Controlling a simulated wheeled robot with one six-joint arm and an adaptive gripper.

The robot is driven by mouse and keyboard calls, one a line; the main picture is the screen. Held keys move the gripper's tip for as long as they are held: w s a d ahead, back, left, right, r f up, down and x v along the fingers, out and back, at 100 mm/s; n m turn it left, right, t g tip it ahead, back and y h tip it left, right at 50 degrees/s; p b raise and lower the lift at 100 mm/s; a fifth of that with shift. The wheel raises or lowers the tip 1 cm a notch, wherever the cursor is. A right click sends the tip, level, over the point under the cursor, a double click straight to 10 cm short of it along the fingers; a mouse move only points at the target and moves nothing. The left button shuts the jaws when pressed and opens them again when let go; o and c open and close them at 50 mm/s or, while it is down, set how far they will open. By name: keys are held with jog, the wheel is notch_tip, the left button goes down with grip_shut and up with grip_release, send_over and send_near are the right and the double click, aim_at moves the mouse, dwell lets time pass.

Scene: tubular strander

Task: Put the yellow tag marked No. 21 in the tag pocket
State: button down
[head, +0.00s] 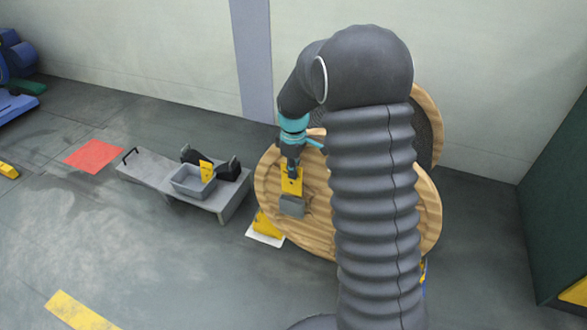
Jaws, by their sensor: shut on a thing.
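My gripper (292,168) is shut on a yellow tag (291,186), which hangs upright below the fingers. Any number on the tag is too small to read. A grey tag pocket (292,207) sits on the face of a wooden reel (270,190), directly below the tag. The tag's lower edge meets the pocket's top edge in the head view. I cannot tell whether the tag is inside the pocket or in front of it. Another yellow tag (206,172) stands in a grey bin (187,187) to the left; its marking is unreadable.
The bin is on a low grey bench (148,172), beside black parts (229,170). A yellow wedge (266,226) lies at the reel's lower left. A red floor patch (94,154) is at the left. A dark green cabinet (560,210) stands at the right.

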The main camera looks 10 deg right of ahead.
aim_at(294, 187)
jog(key=shift+f+b, duration=2.05)
jog(key=shift+f, duration=1.45)
jog(key=c, duration=1.2)
grip_release()
jog(key=shift+c, duration=0.2)
notch_tip(294, 187, up, 11)
jog(key=shift+w+f, duration=0.1)
jog(key=shift+r, duration=0.6)
